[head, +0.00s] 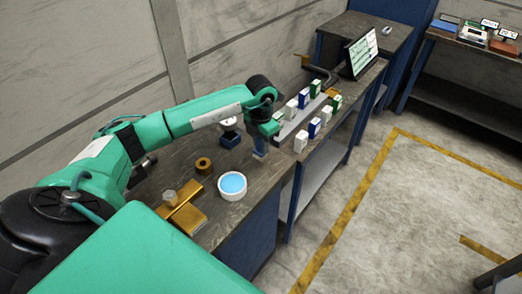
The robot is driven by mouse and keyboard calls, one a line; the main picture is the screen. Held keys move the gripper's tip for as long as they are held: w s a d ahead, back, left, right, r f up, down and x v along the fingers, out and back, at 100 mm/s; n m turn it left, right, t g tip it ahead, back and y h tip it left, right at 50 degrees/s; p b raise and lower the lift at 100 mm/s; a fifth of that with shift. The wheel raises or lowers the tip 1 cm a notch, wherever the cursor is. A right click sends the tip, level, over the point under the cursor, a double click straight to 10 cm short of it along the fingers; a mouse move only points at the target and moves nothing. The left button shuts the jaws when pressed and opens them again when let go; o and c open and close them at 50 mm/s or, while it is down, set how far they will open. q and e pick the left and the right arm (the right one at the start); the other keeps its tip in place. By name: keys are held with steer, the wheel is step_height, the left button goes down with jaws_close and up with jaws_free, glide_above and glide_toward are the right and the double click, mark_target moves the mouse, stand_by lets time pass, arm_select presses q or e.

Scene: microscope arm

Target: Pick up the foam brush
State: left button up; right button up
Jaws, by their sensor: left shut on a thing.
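My left gripper (261,141) is at the end of the green arm that reaches in from the left, over the workbench near its front edge. It points down and is shut on a small grey-blue piece (260,151), which looks like the foam brush. Most of the piece is hidden by the gripper, and I cannot tell whether its lower end touches the bench. My right gripper is not in view.
A white dish with blue content (232,186), a brass ring (203,166), brass blocks (188,216) and a blue-and-white item (230,134) stand on the bench (222,221). Several small boxes (313,128) and a tilted screen (360,54) are farther right. The floor (430,190) is clear.

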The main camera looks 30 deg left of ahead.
arm_select(q)
step_height(320, 180, up, 17)
steer(key=b, duration=0.3)
steer(key=shift+f, duration=0.15)
